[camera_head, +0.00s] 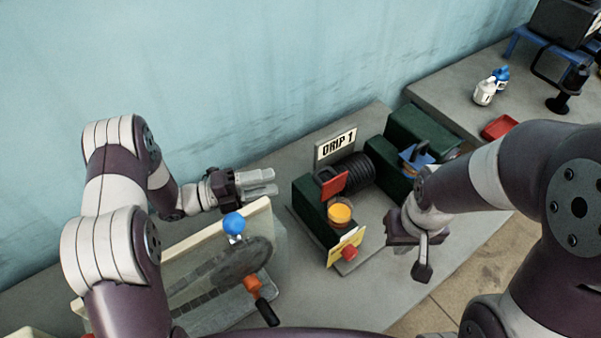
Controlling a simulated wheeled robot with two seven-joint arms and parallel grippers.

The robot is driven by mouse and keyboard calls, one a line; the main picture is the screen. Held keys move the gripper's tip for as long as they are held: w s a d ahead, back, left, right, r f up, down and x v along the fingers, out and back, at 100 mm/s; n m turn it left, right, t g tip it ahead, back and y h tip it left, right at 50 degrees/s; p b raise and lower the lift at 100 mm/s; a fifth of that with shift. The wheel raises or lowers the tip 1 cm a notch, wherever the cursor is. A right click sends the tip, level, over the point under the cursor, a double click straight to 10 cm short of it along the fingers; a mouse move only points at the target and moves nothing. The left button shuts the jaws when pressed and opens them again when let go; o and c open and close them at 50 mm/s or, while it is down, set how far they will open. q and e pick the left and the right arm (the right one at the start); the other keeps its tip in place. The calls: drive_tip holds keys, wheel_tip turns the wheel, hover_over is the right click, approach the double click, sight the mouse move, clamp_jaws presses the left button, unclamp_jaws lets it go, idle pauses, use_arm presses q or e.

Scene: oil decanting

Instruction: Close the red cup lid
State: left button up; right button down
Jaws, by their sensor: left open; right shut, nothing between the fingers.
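The red cup lid (334,185) stands tilted up at the rear of a cup with orange-yellow oil (340,213) in it. The cup sits in a dark green machine (310,205) under the "DRIP 1" sign. My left gripper (268,183) is left of the lid, open and empty, apart from it. My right gripper (422,270) is to the right of the cup, shut and empty, pointing down. My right arm hides part of the bench on that side.
A yellow plate (346,246) with a red knob (349,253) is at the machine's front. A black coiled part (355,172) is behind the lid. A second green unit (420,128) stands to the right. A blue ball knob (233,223) rises below my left gripper.

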sight(314, 173)
use_arm(q)
drive_tip(key=p+x, duration=0.3)
drive_tip(key=x, duration=0.7)
drive_tip(key=shift+w, duration=0.1)
drive_tip(key=shift+d, duration=0.35)
drive_tip(key=shift+a, duration=0.1)
use_arm(e)
drive_tip(key=r, duration=0.3)
drive_tip(key=shift+d+r, duration=0.2)
drive_tip(key=shift+r, duration=0.2)
use_arm(q)
clamp_jaws()
